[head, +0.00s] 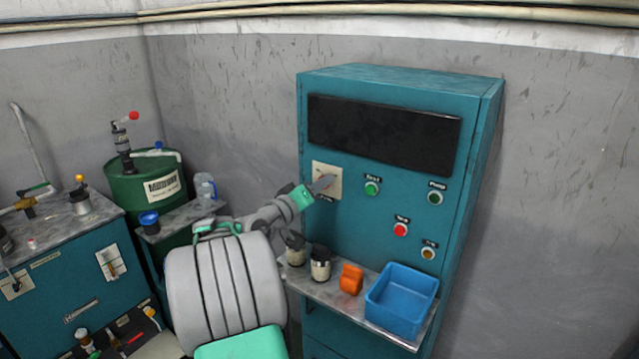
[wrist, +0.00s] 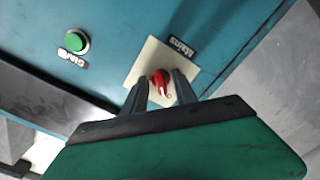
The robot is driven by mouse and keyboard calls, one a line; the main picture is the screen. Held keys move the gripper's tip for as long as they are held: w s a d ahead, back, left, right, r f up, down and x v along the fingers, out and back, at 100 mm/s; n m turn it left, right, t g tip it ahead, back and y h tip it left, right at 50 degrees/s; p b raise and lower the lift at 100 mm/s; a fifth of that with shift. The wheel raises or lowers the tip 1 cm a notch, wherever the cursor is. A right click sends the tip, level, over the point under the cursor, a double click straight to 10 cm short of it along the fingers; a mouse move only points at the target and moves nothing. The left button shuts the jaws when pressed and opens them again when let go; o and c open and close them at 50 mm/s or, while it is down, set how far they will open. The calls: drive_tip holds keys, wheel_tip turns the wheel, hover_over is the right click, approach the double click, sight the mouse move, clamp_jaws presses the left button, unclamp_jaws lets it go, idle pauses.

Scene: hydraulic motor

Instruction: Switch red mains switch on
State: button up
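The red mains switch (wrist: 161,83) is a red knob on a cream square plate, which shows in the wrist view (wrist: 146,58) and in the head view (head: 327,172). A label reading "Mains" is beside the plate. My gripper (wrist: 162,92) is at the knob, with one finger on each side of it. The fingers are apart, and I cannot tell whether they touch the knob.
The teal cabinet (head: 400,221) carries a dark panel (head: 382,134) and several buttons, including a green one (head: 372,188). Below, a shelf holds a blue bin (head: 401,298), an orange object (head: 351,279) and jars (head: 320,264). A green drum (head: 148,187) stands left.

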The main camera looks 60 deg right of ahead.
clamp_jaws()
idle(0.3)
drive_tip(key=shift+f+b, duration=0.15)
drive_tip(key=shift+b, duration=0.5)
drive_tip(key=shift+w+m+b, duration=0.15)
drive_tip(key=shift+m+b, duration=8.75)
drive_tip(key=shift+b, duration=4.2)
unclamp_jaws()
